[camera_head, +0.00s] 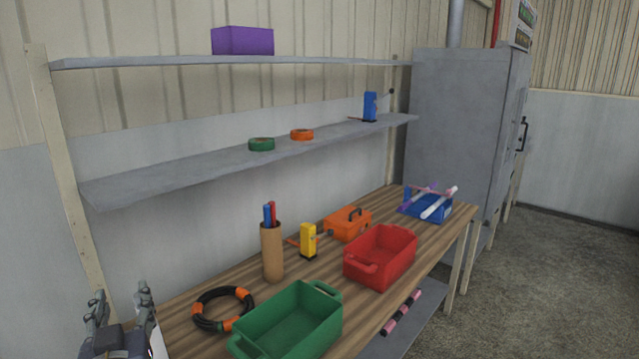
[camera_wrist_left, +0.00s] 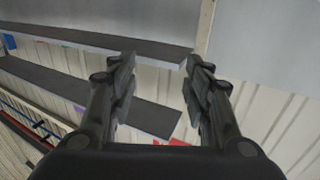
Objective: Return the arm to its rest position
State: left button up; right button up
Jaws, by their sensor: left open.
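My left gripper (camera_head: 121,298) is at the lower left of the head view, pointing up beside the left end of the wooden workbench (camera_head: 185,338). In the left wrist view the left gripper (camera_wrist_left: 158,68) has its two fingers apart, with nothing between them. Shelf undersides and wall panels show behind the fingers. A coiled black hose with orange bands (camera_head: 223,309) lies on the bench, to the right of the gripper and apart from it. My right gripper is not in either view.
A green bin (camera_head: 290,320), a red bin (camera_head: 381,256), a brown holder (camera_head: 272,252), a yellow device (camera_head: 308,240), an orange toolbox (camera_head: 348,224) and a blue tray (camera_head: 425,208) stand on the bench. Two shelves hang above, including the middle shelf (camera_head: 200,172). Open floor (camera_head: 560,270) lies right.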

pick_arm(q)
jog(key=s+d+f+m+g+h, duration=0.25)
jog(key=s+f, duration=0.25)
jog(key=f, duration=0.5)
jog(key=s+d+f+m+g+h, duration=0.2)
jog(key=s+d+f+g+h, duration=0.15)
jog(key=f, duration=0.65)
jog(key=s+d+f+m+g+h, duration=0.1)
jog(key=s+d+f+g, duration=0.2)
jog(key=s+f, duration=0.45)
jog(key=s+d+f+m+g+h, duration=0.1)
jog(key=s+d+f+m+g, duration=0.25)
jog(key=s, duration=0.65)
notch_tip(320, 180, down, 27)
jog(key=s+n+g, duration=0.1)
jog(key=n+g, duration=0.1)
jog(key=s+a+f, duration=0.1)
jog(key=s+f, duration=0.7)
jog(key=s+a+f, duration=0.2)
jog(key=s+f, duration=0.6)
jog(key=s, duration=0.1)
jog(key=shift+a+f+m+g, duration=0.25)
jog(key=shift+a+m+g, duration=0.05)
jog(key=shift+g, duration=0.05)
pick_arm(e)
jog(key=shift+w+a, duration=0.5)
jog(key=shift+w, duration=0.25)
